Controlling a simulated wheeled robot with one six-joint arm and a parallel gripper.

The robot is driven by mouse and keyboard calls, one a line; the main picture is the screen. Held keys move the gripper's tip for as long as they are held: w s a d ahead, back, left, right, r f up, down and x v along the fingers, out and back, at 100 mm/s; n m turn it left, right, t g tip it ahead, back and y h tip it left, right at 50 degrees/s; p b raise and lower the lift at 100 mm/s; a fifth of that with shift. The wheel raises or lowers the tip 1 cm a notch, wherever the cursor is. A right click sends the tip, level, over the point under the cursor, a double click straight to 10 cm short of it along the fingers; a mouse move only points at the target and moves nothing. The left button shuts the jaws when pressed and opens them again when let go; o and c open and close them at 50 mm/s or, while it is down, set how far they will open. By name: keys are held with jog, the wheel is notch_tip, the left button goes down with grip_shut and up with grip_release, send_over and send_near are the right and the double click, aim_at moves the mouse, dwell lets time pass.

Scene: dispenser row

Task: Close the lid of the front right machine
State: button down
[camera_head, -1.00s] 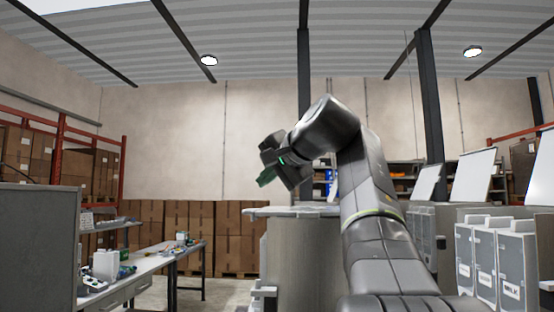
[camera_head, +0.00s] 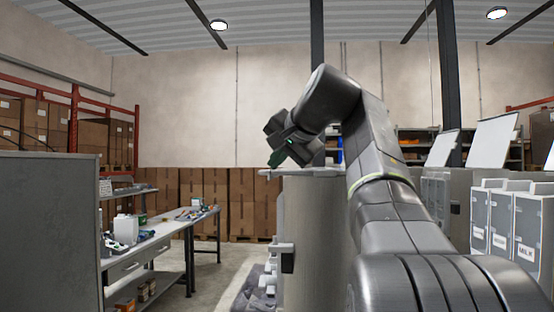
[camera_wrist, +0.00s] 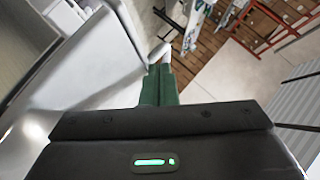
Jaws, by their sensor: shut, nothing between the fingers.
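Machines stand in a row on the right of the head view. The nearest is a grey-white machine (camera_head: 527,234) with several labelled containers, one reading MILK. A white raised lid (camera_head: 550,162) shows at the right edge above it, cut off by the frame. Two more raised lids (camera_head: 495,141) (camera_head: 443,149) stand behind it. I cannot tell for certain which lid belongs to the front right machine. My gripper (camera_head: 273,160) is shut and empty, raised left of these machines. In the wrist view its green fingers (camera_wrist: 158,70) are together, with nothing between them.
A tall grey unit with a flat top (camera_head: 310,240) stands below and behind my gripper. A workbench (camera_head: 160,243) with small items is at left, beside a grey cabinet (camera_head: 48,230). Stacked boxes (camera_head: 205,195) line the back wall. Clear floor (camera_head: 215,270) shows between bench and unit.

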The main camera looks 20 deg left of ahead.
jog(key=shift+r, duration=0.1)
notch_tip(320, 180, up, 4)
jog(key=p, duration=0.4)
jog(key=shift+p, duration=0.3)
jog(key=s+d+r, duration=0.2)
jog(key=s+r, duration=0.4)
jog(key=r, duration=0.1)
jog(key=shift+s+p, duration=0.3)
jog(key=shift+s, duration=0.1)
jog(key=shift+f, duration=0.1)
jog(key=w+f, duration=0.2)
jog(key=w+a+f+b, duration=0.1)
jog(key=w+f, duration=0.1)
jog(key=f, duration=0.1)
jog(key=w+a+f+b, duration=0.1)
jog(key=w+f, duration=0.2)
jog(key=shift+f, duration=0.25)
jog(key=shift+f+b, duration=1.25)
jog(key=shift+b, duration=0.4)
